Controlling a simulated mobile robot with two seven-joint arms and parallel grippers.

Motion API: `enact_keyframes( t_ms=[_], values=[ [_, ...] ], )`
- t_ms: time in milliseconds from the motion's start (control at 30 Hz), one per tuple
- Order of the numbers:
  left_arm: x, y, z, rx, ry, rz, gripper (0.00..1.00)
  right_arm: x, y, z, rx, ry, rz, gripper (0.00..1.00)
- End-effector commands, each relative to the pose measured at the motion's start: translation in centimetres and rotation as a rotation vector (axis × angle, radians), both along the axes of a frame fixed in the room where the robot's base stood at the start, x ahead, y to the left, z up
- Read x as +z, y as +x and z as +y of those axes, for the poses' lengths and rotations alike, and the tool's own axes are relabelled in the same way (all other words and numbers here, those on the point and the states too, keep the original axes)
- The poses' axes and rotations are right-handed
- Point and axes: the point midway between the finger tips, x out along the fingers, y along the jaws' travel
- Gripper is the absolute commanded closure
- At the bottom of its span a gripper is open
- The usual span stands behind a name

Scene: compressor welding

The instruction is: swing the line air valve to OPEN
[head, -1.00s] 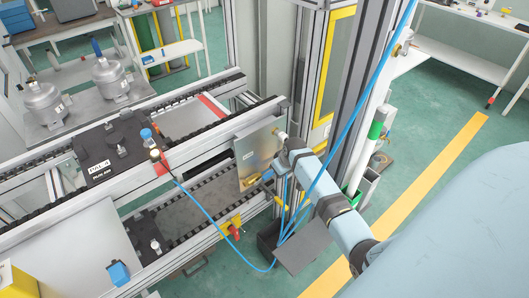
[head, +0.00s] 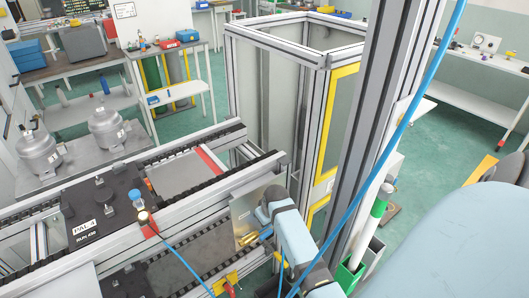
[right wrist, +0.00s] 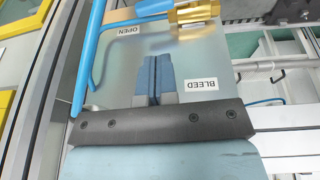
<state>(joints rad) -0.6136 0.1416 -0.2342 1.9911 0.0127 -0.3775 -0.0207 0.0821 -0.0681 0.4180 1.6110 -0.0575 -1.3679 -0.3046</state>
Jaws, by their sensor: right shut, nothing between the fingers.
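The metal valve plate (head: 243,208) stands upright at the end of the conveyor in the head view. In the right wrist view the plate (right wrist: 205,60) carries an OPEN label (right wrist: 131,30) and a BLEED label (right wrist: 204,84). The brass valve (right wrist: 205,12) is at the top edge, partly cut off. A blue bar (right wrist: 158,8), perhaps its lever, lies beside it above OPEN. My right gripper (right wrist: 153,62) is shut and empty in front of the plate, between the labels and apart from the valve. In the head view my right arm hides part of the plate. My left gripper is not in view.
A blue air hose (right wrist: 92,60) runs left of my right gripper; another blue hose (head: 385,150) crosses the head view near my arm. An aluminium post (head: 372,130) stands close to the right. The conveyor (head: 190,195) with a black pallet (head: 100,212) lies left.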

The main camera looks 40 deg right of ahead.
Motion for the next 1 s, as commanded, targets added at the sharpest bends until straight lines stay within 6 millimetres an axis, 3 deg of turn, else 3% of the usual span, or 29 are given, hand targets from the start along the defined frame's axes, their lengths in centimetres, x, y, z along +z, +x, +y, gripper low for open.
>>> enact_keyframes(
  t_ms=[200,433,600,1000],
  values=[
    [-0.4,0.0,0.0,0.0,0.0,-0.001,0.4,-4.8,1.4,-0.4,0.0,0.002,0.003,1.0],
    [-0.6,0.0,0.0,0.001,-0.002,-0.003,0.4,-8.5,1.7,-0.9,-0.001,0.001,0.002,1.0],
    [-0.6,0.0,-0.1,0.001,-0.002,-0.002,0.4,-9.7,1.7,-1.0,0.0,0.001,0.0,1.0],
    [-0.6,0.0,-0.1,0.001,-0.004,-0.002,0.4,-10.0,1.7,-1.1,0.001,0.0,-0.001,1.0]
  ],
)
